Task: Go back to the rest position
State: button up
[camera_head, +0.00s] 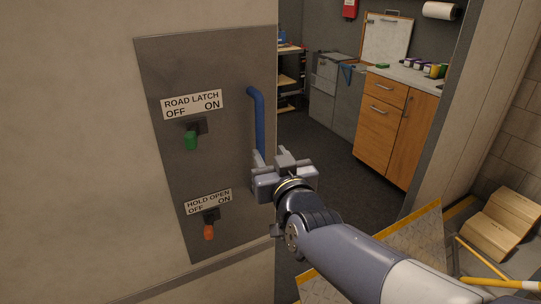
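My gripper (268,160) is in front of the right edge of a grey wall panel (165,75), at the lower end of a blue bar handle (258,115). One pale finger shows beside the handle's lower end; the rest of the fingertips is hidden by the gripper body. I cannot tell whether the fingers touch the handle or how far apart they are. My arm reaches in from the lower right. The panel has a green-knobbed switch (190,140) under "ROAD LATCH" and an orange-red-knobbed switch (209,232) under "HOLD OPEN". Both knobs hang downward, slightly left of their bases.
Right of the panel, an opening leads to a room with wooden cabinets (385,130) and a grey unit (335,90). A pale door frame (450,130) bounds it. At lower right are a yellow-edged plate (415,240), a cardboard box (502,222) and yellow bars (485,260).

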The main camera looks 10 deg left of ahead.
aim_at(262, 135)
jog(key=shift+w, duration=0.1)
jog(key=p+x, duration=0.1)
jog(key=x, duration=1)
jog(key=shift+d+p, duration=0.15)
jog(key=shift+p, duration=0.2)
jog(key=shift+w+d, duration=0.1)
jog(key=shift+d, duration=0.15)
jog(key=shift+a, duration=0.1)
